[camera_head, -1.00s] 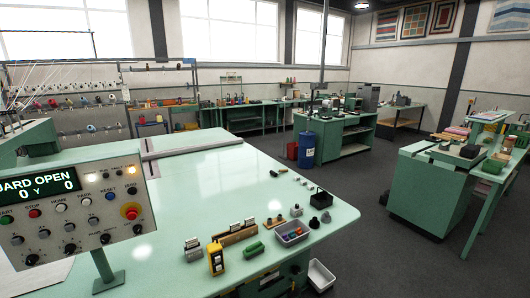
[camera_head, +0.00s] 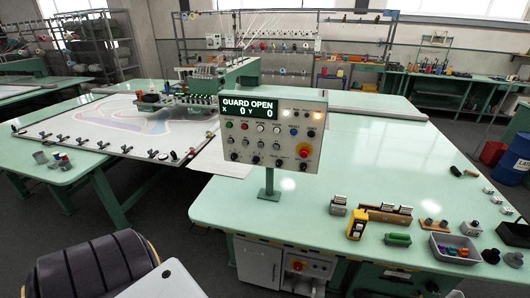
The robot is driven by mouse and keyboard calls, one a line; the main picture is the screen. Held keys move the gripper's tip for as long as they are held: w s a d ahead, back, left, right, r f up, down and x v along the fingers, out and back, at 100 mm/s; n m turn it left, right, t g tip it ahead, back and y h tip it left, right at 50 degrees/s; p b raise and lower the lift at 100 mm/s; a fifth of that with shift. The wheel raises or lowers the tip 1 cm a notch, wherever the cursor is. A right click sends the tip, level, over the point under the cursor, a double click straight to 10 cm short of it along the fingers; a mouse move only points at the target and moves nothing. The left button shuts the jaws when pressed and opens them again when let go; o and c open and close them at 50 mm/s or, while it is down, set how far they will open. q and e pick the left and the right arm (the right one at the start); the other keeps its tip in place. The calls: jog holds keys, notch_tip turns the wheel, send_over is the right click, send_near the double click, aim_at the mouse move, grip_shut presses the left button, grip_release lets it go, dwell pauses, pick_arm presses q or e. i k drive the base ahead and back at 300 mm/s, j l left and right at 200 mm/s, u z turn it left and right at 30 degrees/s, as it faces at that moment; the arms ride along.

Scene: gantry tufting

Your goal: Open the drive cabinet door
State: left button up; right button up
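A pale grey cabinet front (camera_head: 258,262) shows under the green table, below the control panel, at the bottom of the head view. It looks like the drive cabinet; its door appears shut. Its lower part is cut off by the frame edge, and I cannot make out a handle clearly. Just right of it is a grey unit (camera_head: 308,269) with a red knob on a yellow plate. Neither gripper is in view.
The control panel (camera_head: 270,133) stands on the green table (camera_head: 372,172) and reads GUARD OPEN. Small tools and a grey bin (camera_head: 454,250) lie near the table's front edge. A tufting frame (camera_head: 110,125) stands at left. Dark floor (camera_head: 165,215) is clear between the tables.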

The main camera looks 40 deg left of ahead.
aim_at(257, 264)
jog(key=u, duration=0.45)
jog(key=j+u, duration=0.15)
jog(key=u, duration=0.8)
jog(key=i, duration=0.05)
